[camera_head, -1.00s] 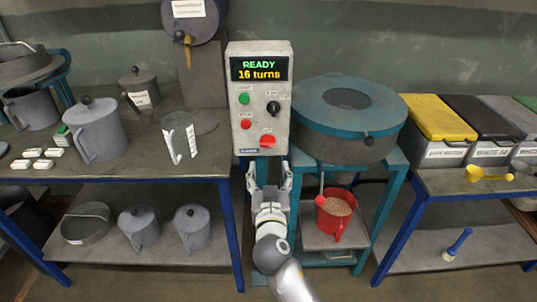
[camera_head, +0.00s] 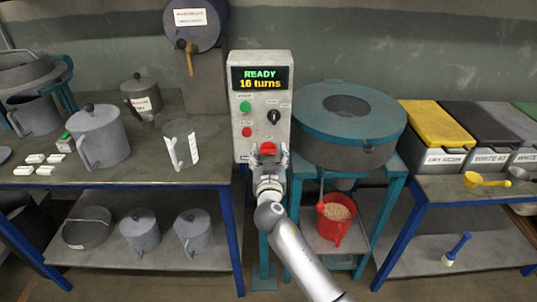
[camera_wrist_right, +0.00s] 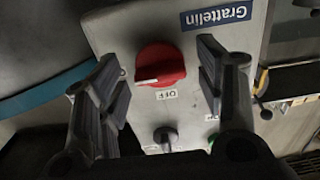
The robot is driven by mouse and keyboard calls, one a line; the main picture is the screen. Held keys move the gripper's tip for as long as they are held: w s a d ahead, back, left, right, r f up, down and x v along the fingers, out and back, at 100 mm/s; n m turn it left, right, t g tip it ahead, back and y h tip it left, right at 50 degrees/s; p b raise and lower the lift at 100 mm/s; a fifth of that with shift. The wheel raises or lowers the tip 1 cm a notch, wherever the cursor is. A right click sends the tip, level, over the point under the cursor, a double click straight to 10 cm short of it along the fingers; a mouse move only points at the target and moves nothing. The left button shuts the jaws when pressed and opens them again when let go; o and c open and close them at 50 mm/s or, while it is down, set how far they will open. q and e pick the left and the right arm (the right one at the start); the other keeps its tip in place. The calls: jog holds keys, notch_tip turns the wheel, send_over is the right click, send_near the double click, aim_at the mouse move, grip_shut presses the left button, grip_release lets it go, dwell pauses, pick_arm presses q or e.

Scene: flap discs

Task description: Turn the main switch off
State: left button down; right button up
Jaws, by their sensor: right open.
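The grey control box (camera_head: 240,130) stands upright, its display reading "READY 16 turns". The red main switch (camera_head: 267,148) is low on its front; in the right wrist view the red knob (camera_wrist_right: 160,64) carries a white pointer mark, with an "OFF" label beside it. My right gripper (camera_head: 268,152) is at the switch in the head view. In the right wrist view its fingers (camera_wrist_right: 160,80) are open, one on each side of the knob, with gaps between. Whether they touch it elsewhere cannot be told. My left gripper is not in view.
A green button (camera_head: 245,107), a red button (camera_head: 246,132) and a black selector knob (camera_head: 274,117) sit higher on the box. A teal round machine (camera_head: 345,130) stands close at the right. Grey jugs (camera_head: 98,137) stand on the left bench.

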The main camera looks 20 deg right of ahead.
jog(key=shift+c, duration=0.5)
jog(key=c, duration=0.9)
